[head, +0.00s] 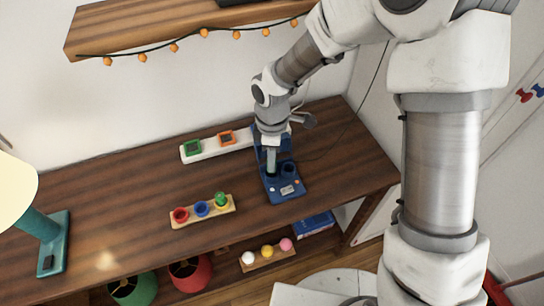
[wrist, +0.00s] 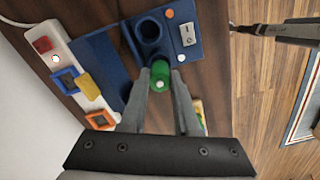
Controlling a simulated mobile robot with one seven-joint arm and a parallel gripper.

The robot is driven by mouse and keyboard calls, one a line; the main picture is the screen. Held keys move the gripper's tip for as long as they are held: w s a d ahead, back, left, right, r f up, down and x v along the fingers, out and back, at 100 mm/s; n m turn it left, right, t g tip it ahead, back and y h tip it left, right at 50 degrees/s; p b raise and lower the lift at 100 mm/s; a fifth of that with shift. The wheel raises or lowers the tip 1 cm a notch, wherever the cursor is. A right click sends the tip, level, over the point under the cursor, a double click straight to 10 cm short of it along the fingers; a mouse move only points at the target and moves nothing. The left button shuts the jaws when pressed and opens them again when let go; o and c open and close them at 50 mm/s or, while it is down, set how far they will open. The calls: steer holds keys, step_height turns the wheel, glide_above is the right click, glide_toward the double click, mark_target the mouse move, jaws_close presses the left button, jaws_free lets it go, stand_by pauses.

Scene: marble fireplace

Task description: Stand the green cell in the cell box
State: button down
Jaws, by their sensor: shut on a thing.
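The cell box (head: 286,190) is blue, with round wells, a switch panel and small knobs; it stands towards the right of the wooden table. In the wrist view the box (wrist: 185,58) shows one open, dark well at its top. My gripper (wrist: 160,80) is shut on the green cell (wrist: 160,70), whose pale tip faces the camera. The cell looks upright at the box's near well. I cannot tell whether its lower end is inside or just above it. In the head view my gripper (head: 271,168) points down over the box's left side and hides the cell.
A wooden rack (head: 203,218) with red, blue and green round pieces stands left of the box. A white strip (head: 215,147) with green and orange frames lies behind. A teal lamp (head: 50,245) stands far left. A shelf (head: 180,25) with string lights hangs above.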

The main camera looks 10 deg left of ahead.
steer(key=shift+f+b, duration=1.3)
steer(key=shift+f, duration=0.45)
steer(key=c, duration=0.6)
jaws_free()
steer(key=shift+o, duration=0.2)
steer(key=shift+r, duration=0.1)
step_height(320, 180, up, 17)
steer(key=p, duration=0.3)
steer(key=shift+r, duration=0.15)
